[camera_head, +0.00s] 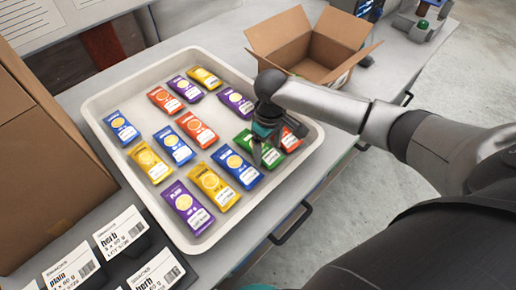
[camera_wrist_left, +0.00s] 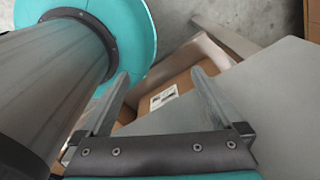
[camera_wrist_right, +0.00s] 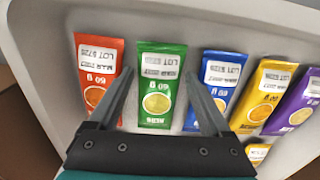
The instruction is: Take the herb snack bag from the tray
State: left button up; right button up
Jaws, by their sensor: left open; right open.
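The herb snack bag is green with a white label and a round yellow picture; it lies in the tray in the right wrist view (camera_wrist_right: 160,88). In the head view the green bag (camera_head: 245,138) is partly hidden by my right gripper (camera_head: 263,152). The cream tray (camera_head: 104,93) holds several bags in loose rows. My right gripper is open, pointing down over the green bag, with one finger to each side of it in the right wrist view (camera_wrist_right: 158,80). My left gripper (camera_wrist_left: 160,74) is open and empty, with cardboard below it.
Orange (camera_wrist_right: 97,70) and blue (camera_wrist_right: 215,80) bags lie on either side of the green one. An open cardboard box (camera_head: 283,58) stands behind the tray. A large carton (camera_head: 45,150) stands left, with label cards (camera_head: 122,230) in front.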

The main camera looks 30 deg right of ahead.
jog(key=shift+f, duration=0.8)
jog(key=shift+c, duration=0.3)
jog(key=c, duration=1)
jog(key=shift+o, duration=0.2)
jog(key=shift+r, duration=0.15)
